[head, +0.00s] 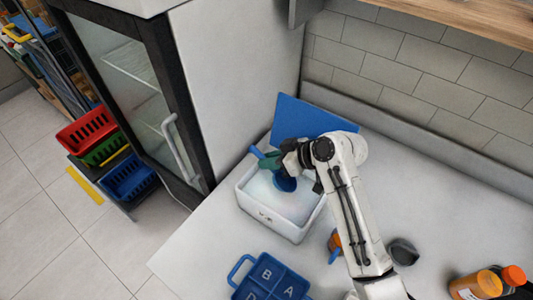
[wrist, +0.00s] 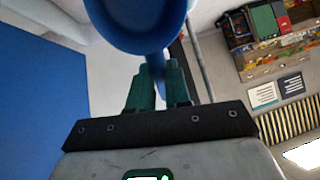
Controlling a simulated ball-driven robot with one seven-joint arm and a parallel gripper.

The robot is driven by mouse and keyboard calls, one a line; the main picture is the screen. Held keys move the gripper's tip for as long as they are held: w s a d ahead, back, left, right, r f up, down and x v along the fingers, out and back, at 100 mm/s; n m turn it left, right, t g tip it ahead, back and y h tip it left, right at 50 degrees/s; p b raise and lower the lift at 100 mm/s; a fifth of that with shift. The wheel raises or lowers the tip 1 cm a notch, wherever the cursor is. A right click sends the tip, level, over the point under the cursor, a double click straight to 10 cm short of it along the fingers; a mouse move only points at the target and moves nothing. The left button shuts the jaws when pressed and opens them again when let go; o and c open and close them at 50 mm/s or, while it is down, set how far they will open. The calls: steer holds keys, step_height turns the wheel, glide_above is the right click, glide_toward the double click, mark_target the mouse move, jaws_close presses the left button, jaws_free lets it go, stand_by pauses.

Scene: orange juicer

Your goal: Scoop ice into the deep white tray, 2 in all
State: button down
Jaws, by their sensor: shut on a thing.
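A white box (head: 283,228) with a raised blue lid (head: 305,117) stands open on the counter. Its inside looks pale and bluish, probably ice, but single pieces cannot be made out. My gripper (head: 272,160) is over the box, with its green fingers shut on the handle of a blue scoop (head: 285,184). The scoop's bowl hangs inside or just above the box opening. In the wrist view the green fingers (wrist: 158,85) grip the blue handle, and the scoop's round bowl (wrist: 140,25) shows at the top. What the scoop holds is hidden. I cannot identify a separate deep white tray.
A blue lettered tray (head: 268,277) lies in front of the box. An orange object (head: 335,241) and a dark grey cup (head: 402,252) are by my arm. A glass-door fridge (head: 135,75) borders the counter's left.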

steer(key=shift+s+d+f+y, duration=0.15)
steer(key=shift+d+f+y, duration=0.1)
steer(key=shift+f+y, duration=0.25)
step_height(320, 180, down, 5)
steer(key=b, duration=0.4)
steer(key=shift+w+a+r+m+g+h+p, duration=0.1)
steer(key=shift+w+a+r+g+h+p, duration=0.25)
steer(key=shift+r+h+p, duration=0.65)
steer(key=shift+w+a+r+m+g+h+p, duration=0.1)
steer(key=shift+a+r+g+h+p, duration=0.5)
steer(key=shift+r, duration=0.65)
steer(key=shift+w+a+r+m+g+h+p, duration=0.15)
steer(key=shift+w+r+g+h+p, duration=0.3)
steer(key=shift+r+h, duration=0.65)
steer(key=shift+s, duration=0.25)
